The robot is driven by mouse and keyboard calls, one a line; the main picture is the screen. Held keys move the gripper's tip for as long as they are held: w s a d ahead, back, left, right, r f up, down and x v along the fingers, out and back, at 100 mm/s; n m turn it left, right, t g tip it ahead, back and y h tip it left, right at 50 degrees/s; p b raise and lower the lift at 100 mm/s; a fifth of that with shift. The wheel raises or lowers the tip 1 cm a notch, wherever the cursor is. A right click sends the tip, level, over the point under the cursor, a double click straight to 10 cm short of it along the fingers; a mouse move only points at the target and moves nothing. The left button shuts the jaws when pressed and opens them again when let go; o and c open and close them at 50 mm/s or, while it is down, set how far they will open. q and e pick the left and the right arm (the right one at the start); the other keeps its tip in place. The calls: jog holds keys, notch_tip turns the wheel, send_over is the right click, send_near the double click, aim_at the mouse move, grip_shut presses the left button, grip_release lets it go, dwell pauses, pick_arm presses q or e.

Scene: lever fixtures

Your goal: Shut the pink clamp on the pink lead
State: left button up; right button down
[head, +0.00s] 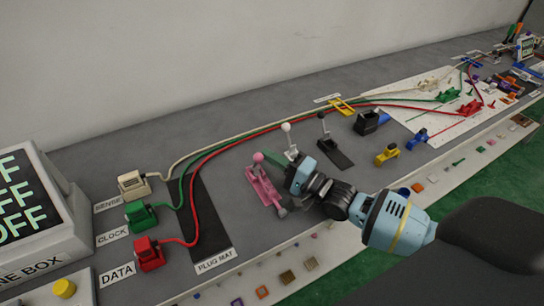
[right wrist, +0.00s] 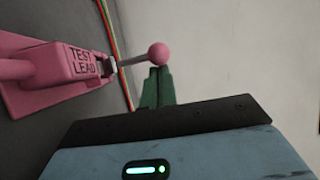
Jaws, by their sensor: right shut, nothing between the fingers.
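The pink clamp (head: 262,186) is fixed on the grey bench, and its lever stands up from the base with a pink ball knob (head: 258,157) on top. In the right wrist view the knob (right wrist: 158,54) sits on a thin metal shaft. A pink block labelled TEST LEAD (right wrist: 80,62), with a thick pink lead (right wrist: 14,71) at its left, lies at the clamp. My right gripper (head: 272,157) is shut and empty, its green fingertips (right wrist: 156,72) close beside the knob; contact is unclear. My left gripper is out of view.
A white-knobbed lever (head: 287,128) and a black clamp (head: 330,145) stand behind my right gripper. White, green and red cables run behind the pink clamp from plugs (head: 148,252) at the left. The black plug mat (head: 207,225) is bare at its front.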

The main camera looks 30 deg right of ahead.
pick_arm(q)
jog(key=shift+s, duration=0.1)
pick_arm(e)
jog(key=shift+r, duration=0.4)
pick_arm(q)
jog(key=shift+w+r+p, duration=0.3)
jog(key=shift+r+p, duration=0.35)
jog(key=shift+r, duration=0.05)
pick_arm(e)
jog(key=s+a+r, duration=0.2)
jog(key=s+a, duration=0.1)
jog(key=s, duration=0.4)
jog(key=s+a+r, duration=0.2)
jog(key=s+a, duration=0.1)
jog(key=s, duration=0.5)
jog(key=shift+w+a+r, duration=0.1)
